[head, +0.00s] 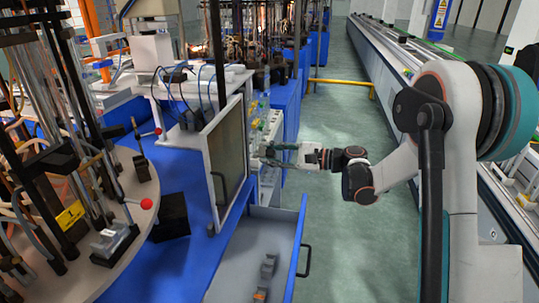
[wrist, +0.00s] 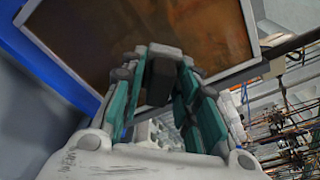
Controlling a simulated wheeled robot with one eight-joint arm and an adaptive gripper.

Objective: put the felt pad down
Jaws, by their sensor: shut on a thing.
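My gripper (head: 274,154) reaches left toward the front of the blue and white machine, above and behind the open drawer. In the wrist view its teal-padded fingers (wrist: 160,68) are shut on a small dark grey block, which looks like the felt pad (wrist: 162,77). The pad sits between the fingertips, held in the air before a brownish panel.
The open drawer (head: 238,262) has grey blocks (head: 268,266) inside and clear floor around them. A framed panel door (head: 225,150) stands above it. A round table (head: 120,225) with rods and a red-knobbed lever is at left. The green aisle floor (head: 330,240) is free.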

